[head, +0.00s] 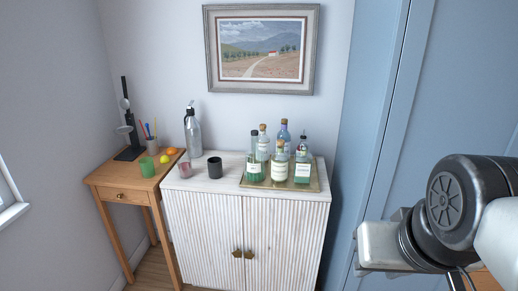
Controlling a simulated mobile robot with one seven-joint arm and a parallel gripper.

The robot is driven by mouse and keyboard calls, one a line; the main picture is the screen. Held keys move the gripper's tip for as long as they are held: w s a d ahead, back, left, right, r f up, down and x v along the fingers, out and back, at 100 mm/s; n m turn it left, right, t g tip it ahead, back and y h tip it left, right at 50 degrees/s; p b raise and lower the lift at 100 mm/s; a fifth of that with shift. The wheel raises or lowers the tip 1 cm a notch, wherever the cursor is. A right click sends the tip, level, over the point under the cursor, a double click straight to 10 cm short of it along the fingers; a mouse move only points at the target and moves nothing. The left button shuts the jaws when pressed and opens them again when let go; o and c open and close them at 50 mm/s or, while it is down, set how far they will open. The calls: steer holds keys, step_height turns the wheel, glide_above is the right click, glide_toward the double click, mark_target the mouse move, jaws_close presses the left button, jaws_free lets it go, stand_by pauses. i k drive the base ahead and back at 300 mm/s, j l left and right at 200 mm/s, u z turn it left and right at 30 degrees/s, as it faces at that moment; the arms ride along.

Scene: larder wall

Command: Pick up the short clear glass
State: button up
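A short see-through glass (185,170) with a pinkish tint stands upright at the front left of the white cabinet top (202,181). It is the only short clear-looking glass on the cabinet. A black cup (215,167) stands just to its right, with a small gap between them. My arm shows at the right edge, well away from the glass. The fingers of my gripper do not show.
A tray (314,183) with several bottles covers the cabinet's right part. A grey siphon bottle (193,132) stands behind the glass. The wooden side table (122,180) at left holds a green glass (147,167), fruit and a black stand (128,122).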

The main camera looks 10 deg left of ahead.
mark_target(185, 169)
steer(key=i+j+u, duration=0.3)
steer(key=i+j, duration=0.15)
steer(key=i+j+u, duration=0.25)
steer(key=i+j, duration=0.25)
steer(key=i+j+u, duration=0.3)
steer(key=i, duration=0.2)
steer(key=i+j+u, duration=0.3)
steer(key=i, duration=0.25)
steer(key=l, duration=0.1)
